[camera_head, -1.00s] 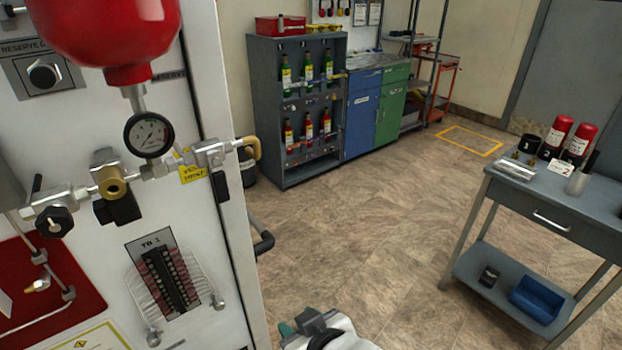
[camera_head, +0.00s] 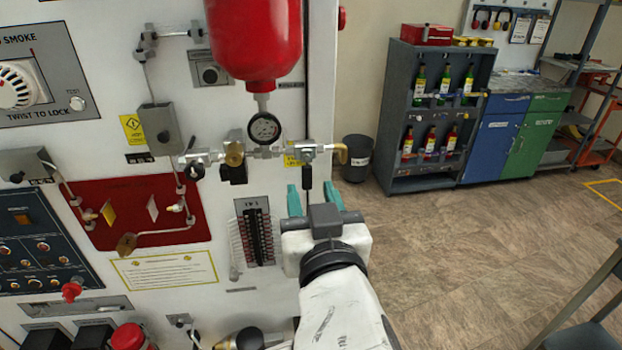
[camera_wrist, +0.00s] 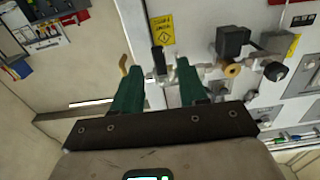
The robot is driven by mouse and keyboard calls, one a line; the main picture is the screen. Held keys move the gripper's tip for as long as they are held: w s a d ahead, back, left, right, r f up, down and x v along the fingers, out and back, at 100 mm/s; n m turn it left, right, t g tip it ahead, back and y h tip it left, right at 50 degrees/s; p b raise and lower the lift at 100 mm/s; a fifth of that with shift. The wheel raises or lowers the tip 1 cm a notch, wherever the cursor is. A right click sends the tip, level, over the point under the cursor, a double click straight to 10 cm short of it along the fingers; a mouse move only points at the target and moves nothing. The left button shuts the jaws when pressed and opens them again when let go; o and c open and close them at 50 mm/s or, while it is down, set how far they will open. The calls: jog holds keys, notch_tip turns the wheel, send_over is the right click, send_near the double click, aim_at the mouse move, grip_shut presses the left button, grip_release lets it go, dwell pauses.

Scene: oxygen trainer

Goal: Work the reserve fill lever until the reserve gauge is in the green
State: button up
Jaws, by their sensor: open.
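The red reserve bottle (camera_head: 256,40) hangs on the white panel, with a round dark gauge (camera_head: 264,128) below it. The gauge's needle is too small to read. A pipe runs under the gauge to a valve block at the right, where a black lever (camera_head: 307,176) hangs down; it appears to be the fill lever. My gripper (camera_head: 314,192) is open, with its teal fingers pointing at the panel on either side of the lever's line. In the wrist view, the black lever (camera_wrist: 158,60) shows between and beyond the fingertips, apparently not gripped. The gauge cannot be made out there.
A brass hook-shaped outlet (camera_head: 341,152) sticks out right of the lever. A brass knob (camera_head: 234,154) and a terminal strip (camera_head: 256,235) are to the left. A bin (camera_head: 356,158) and bottle rack (camera_head: 398,105) stand behind.

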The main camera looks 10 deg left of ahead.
aim_at(307, 181)
jog(key=shift+x, duration=1.75)
jog(key=shift+c, duration=0.4)
grip_shut()
